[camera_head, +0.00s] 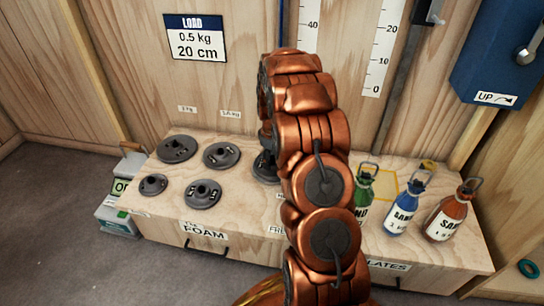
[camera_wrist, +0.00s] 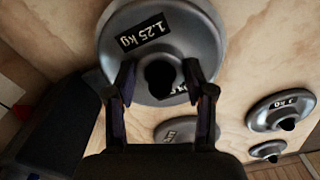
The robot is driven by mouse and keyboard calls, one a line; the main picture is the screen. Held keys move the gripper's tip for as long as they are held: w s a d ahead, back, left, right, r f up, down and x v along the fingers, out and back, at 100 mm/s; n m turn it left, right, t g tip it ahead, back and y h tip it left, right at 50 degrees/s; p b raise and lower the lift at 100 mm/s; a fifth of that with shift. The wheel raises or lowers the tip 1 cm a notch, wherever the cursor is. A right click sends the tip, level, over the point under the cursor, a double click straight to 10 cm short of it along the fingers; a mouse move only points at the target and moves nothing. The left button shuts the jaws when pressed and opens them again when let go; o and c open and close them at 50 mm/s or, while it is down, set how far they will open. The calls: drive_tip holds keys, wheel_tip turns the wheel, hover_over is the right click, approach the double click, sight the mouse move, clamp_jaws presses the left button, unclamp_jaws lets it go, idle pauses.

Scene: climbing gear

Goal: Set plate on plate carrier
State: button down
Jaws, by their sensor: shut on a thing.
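A grey round plate marked 1.25 kg (camera_wrist: 195,35) fills the top middle of the wrist view. My gripper (camera_wrist: 160,78) has its two dark fingers closed about the black hub at the plate's middle. In the head view my copper arm hides the gripper and most of this plate (camera_head: 263,172), whose left edge shows over the bench. I cannot tell whether the plate rests on the bench or is just above it. I cannot make out a plate carrier for certain in either view.
Several other grey plates (camera_head: 221,155) lie on the wooden bench (camera_head: 150,195), left of my arm. Green (camera_head: 363,190), blue (camera_head: 404,205) and orange (camera_head: 450,212) bottles stand right. A blue wall box (camera_head: 495,55) with a lever hangs upper right. A green-grey case (camera_head: 118,215) stands left.

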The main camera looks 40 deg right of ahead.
idle(0.3)
drive_tip(key=shift+c, duration=2.1)
unclamp_jaws()
